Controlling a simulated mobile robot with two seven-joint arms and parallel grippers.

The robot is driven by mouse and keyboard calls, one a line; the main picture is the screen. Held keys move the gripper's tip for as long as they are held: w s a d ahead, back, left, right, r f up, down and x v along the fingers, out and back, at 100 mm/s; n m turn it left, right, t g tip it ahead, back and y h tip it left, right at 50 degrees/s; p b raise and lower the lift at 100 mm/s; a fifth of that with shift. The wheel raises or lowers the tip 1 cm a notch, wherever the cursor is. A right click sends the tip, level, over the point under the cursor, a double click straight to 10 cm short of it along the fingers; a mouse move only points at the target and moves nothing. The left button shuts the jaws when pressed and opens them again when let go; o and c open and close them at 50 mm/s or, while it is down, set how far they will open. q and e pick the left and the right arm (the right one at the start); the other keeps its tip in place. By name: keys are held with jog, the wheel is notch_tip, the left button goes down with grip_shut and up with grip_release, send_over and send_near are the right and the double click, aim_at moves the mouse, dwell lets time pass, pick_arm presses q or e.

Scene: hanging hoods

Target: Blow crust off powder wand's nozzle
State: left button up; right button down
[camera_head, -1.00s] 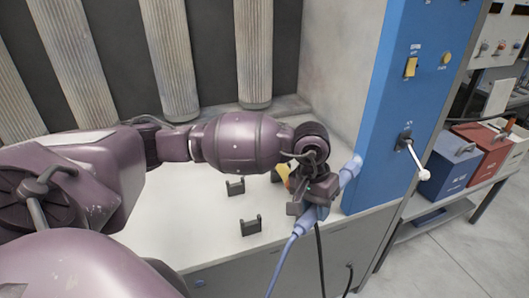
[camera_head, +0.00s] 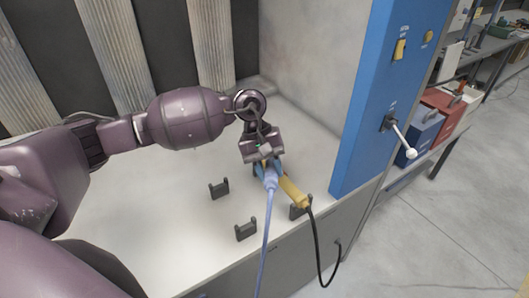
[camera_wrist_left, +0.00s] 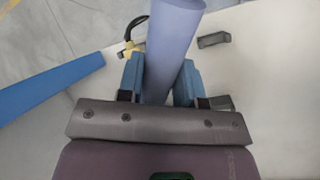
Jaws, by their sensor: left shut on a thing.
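My left gripper (camera_head: 267,168) is shut on a periwinkle-blue tool (camera_head: 271,183) with a blue hose running down toward the front. In the left wrist view the tool (camera_wrist_left: 172,35) is a thick round body between the two blue fingers. A yellow tool (camera_head: 293,193) with a black cable lies just right of it, near the bench's front edge; a small part of it (camera_wrist_left: 137,50) shows in the wrist view. In the head view the blue and yellow tools nearly overlap; whether they touch I cannot tell. I cannot make out any nozzle or crust. My right gripper is not in view.
Small black cradles stand on the white bench (camera_head: 150,235): one at left (camera_head: 219,189), one in front (camera_head: 246,230), one by the yellow tool (camera_head: 301,207). A blue panel (camera_head: 365,110) with a lever (camera_head: 395,128) rises at right. The bench's left part is clear.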

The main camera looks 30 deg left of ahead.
aim_at(270, 163)
pick_arm(q)
jog(key=n+h, duration=0.1)
jog(key=w+a+r+n+h, duration=0.1)
jog(key=shift+w+a+n+p, duration=0.1)
jog(key=shift+a+n+p, duration=0.05)
jog(key=shift+n+p, duration=0.25)
jog(key=shift+w+a+r+n+h, duration=0.1)
jog(key=shift+w+n+h, duration=0.15)
jog(key=shift+n+h, duration=0.05)
jog(key=shift+w+a+f, duration=0.15)
jog(key=shift+w+f, duration=0.15)
jog(key=shift+w, duration=0.05)
jog(key=w+a+f, duration=0.1)
jog(key=w+a+f+b, duration=0.1)
jog(key=w, duration=0.1)
jog(key=shift+w+a+f, duration=0.1)
jog(key=shift+a+f, duration=0.2)
jog(key=shift+a, duration=0.05)
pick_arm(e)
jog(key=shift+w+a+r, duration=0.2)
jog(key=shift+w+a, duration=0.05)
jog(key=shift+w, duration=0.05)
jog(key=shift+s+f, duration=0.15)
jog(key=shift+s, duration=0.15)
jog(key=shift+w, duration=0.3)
